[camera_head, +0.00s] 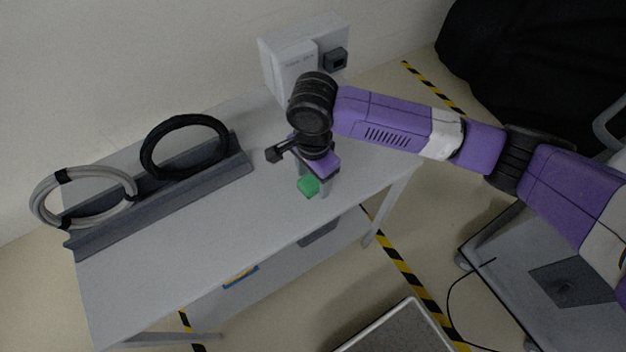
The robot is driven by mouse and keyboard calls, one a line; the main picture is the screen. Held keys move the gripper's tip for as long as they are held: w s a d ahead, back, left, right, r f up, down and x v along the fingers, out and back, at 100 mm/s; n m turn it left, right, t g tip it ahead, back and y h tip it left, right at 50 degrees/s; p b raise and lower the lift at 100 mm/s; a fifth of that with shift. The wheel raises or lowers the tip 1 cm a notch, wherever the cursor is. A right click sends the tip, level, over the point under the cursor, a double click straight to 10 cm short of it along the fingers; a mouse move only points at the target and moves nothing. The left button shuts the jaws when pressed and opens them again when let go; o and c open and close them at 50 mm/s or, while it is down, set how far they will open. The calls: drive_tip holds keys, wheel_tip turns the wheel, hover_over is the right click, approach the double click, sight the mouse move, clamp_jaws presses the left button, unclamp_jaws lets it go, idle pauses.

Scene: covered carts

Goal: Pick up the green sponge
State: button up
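The green sponge (308,185) is a small green block near the right end of the grey table (190,242), toward its front edge. My gripper (313,188) points down at the sponge from above. One light finger shows just right of the sponge and the other shows faintly at its upper left. The sponge appears to be between or directly beside the fingers. Whether they touch it, and whether the sponge rests on the table, I cannot tell at this size.
A grey cable coil (38,203) and a black cable coil (148,160) stand in a dark grey rack (160,213) on the left. A white box-shaped device (293,72) stands at the back right. The front middle of the table is clear. A covered black shape (540,60) is at the far right.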

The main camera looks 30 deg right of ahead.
sight(313, 179)
drive_tip(key=c, duration=1.2)
drive_tip(key=shift+r, duration=0.1)
wheel_tip(313, 179, up, 20)
drive_tip(key=shift+f+p, duration=0.1)
drive_tip(key=shift+p, duration=0.9)
